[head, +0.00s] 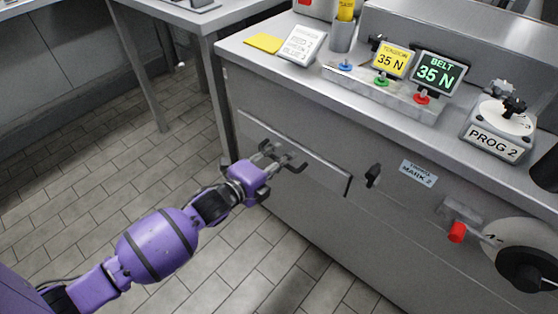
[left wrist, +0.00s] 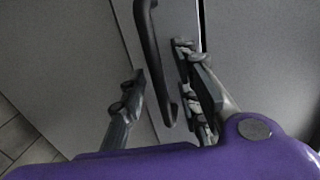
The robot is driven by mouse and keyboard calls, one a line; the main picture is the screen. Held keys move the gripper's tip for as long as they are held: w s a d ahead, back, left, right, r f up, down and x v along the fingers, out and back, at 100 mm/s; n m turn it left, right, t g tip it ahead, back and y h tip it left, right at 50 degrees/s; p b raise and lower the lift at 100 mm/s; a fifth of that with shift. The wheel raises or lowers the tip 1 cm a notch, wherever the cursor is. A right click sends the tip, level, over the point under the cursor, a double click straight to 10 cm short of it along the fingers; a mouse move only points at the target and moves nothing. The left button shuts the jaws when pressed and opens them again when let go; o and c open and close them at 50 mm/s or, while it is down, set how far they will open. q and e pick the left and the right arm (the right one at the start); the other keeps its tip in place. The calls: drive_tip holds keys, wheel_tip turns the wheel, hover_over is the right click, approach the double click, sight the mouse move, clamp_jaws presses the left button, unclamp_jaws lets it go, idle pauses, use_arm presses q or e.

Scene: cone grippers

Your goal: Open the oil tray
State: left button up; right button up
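The oil tray front (head: 318,172) is a long grey panel set low in the front of the machine cabinet, with a dark edge at its right end. It looks flush or nearly flush; I cannot tell exactly. Its black bar handle (left wrist: 151,50) runs between my left gripper's fingers in the left wrist view. My left gripper (head: 279,158) is at the panel. It also shows in the left wrist view (left wrist: 160,97), its fingers spread on either side of the handle with visible gaps. The gripper hides part of the handle in the head view. My right gripper is not seen.
A black latch knob (head: 373,175) and a blue label (head: 418,173) are right of the panel. A red-tipped lever (head: 457,232) and handwheel (head: 524,254) stick out further right. A grey table (head: 190,17) stands left. The tiled floor (head: 190,125) before the cabinet is clear.

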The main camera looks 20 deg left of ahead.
use_arm(q)
clamp_jaws()
drive_tip(key=shift+s, duration=0.1)
drive_tip(key=f+p+v, duration=0.2)
drive_tip(key=p+v, duration=0.2)
drive_tip(key=v, duration=0.8)
drive_tip(key=s+f+p+v, duration=0.1)
drive_tip(key=f+p+v, duration=0.2)
drive_tip(key=v, duration=0.9)
drive_tip(key=shift+a+p, duration=0.2)
drive_tip(key=shift+p, duration=0.6)
drive_tip(key=shift+s, duration=0.15)
